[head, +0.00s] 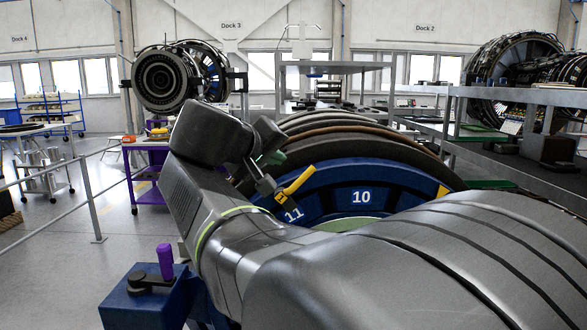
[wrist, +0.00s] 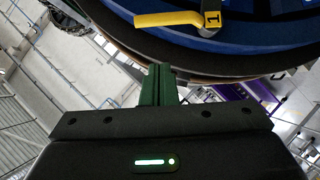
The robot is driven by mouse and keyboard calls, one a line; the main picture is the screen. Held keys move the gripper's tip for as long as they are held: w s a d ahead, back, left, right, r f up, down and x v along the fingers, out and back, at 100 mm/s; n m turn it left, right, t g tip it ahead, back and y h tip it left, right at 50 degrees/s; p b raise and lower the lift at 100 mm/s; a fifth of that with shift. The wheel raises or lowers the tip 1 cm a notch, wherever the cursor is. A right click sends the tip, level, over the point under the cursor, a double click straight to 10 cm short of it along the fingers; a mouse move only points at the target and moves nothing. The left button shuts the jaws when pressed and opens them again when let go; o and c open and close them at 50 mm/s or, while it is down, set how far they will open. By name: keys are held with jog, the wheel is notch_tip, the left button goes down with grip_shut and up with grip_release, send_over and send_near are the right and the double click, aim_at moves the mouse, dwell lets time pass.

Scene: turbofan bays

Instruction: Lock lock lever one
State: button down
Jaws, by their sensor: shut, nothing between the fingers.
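Lock lever one is a yellow lever (wrist: 170,18) at the top of the wrist view, with a black "1" on its yellow end. It lies across the blue ring face, its handle pointing left. In the head view a yellow lever (head: 299,181) stands tilted up at the blue ring's (head: 378,178) left edge, near the number 11. My gripper (wrist: 158,70) has dark green fingers held together and empty. The fingertips are below the lever in the wrist view, apart from it. In the head view my gripper (head: 272,158) is partly hidden by my own wrist, just left of the lever.
Several curved dark rims (head: 335,130) stand behind the blue ring. A blue block with a purple knob (head: 165,262) is at the lower left. A purple cart (head: 150,175) stands behind my arm. Grey racks (head: 515,97) line the right. Open floor lies at left.

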aim_at(304, 178)
jog(key=w+d+f, duration=0.2)
jog(key=d+f, duration=0.1)
jog(key=shift+w+d+f, duration=0.1)
jog(key=shift+d+f, duration=0.1)
jog(key=shift+d, duration=0.1)
jog(key=shift+f, duration=0.1)
jog(key=shift+d+f+m+b, duration=0.3)
jog(key=shift+d+f+b, duration=0.25)
jog(key=shift+b, duration=0.15)
jog(key=shift+y+b, duration=0.3)
jog(key=shift+b, duration=0.1)
jog(key=shift+d, duration=0.1)
